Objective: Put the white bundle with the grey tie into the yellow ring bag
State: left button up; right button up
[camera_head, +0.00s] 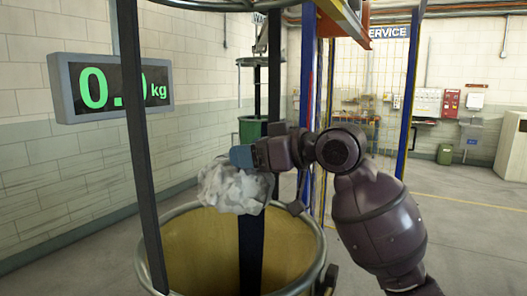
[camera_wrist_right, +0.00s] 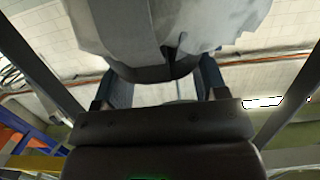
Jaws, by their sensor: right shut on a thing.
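The white bundle (camera_head: 225,188) hangs crumpled from my right gripper (camera_head: 241,157), over the far side of the yellow ring bag's mouth in the head view. In the right wrist view the bundle (camera_wrist_right: 235,22) fills the top, and its grey tie (camera_wrist_right: 150,70) lies between the two fingers of the right gripper (camera_wrist_right: 160,82). The yellow ring bag (camera_head: 190,250) stands open at the bottom of the head view, its inside partly visible. The bundle hides part of the far rim. I cannot tell the exact height between bundle and rim. My left gripper is not in view.
Dark upright straps (camera_head: 133,120) rise from the bag's rim at the left and beside the bundle. A display (camera_head: 110,88) on the left wall shows green digits and "kg". A green container (camera_head: 252,130) hangs behind. Blue posts (camera_head: 410,95) and mesh stand behind my right arm.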

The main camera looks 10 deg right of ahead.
jog(key=shift+w+a, duration=0.1)
jog(key=shift+a, duration=0.1)
jog(key=o, duration=1.7)
jog(key=shift+o, duration=0.3)
jog(key=shift+f, duration=0.1)
